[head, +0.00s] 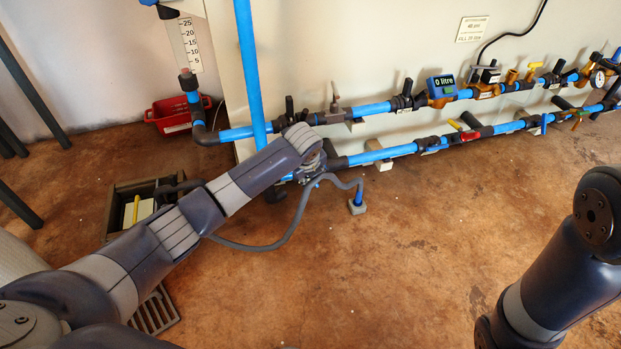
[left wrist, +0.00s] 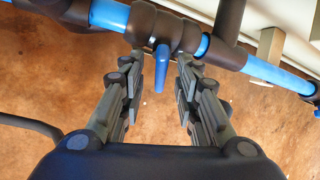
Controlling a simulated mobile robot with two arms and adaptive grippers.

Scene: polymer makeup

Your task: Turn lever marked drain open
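A blue lever (left wrist: 162,68) hangs from a dark valve body (left wrist: 165,28) on a blue pipe in the left wrist view. My left gripper (left wrist: 159,78) is open, with one finger on each side of the lever; I cannot tell whether either finger touches it. In the head view my left arm reaches the lower pipe and hides this valve and most of the gripper. No label reading drain is legible. My right arm is at the right edge of the head view, and its gripper is out of the picture.
Blue pipes with a digital meter (head: 442,86), a red-handled valve (head: 470,135) and a gauge (head: 598,79) run along the wall. A grey hose (head: 291,226) loops below my left arm. A red bin (head: 178,114) stands at the back left.

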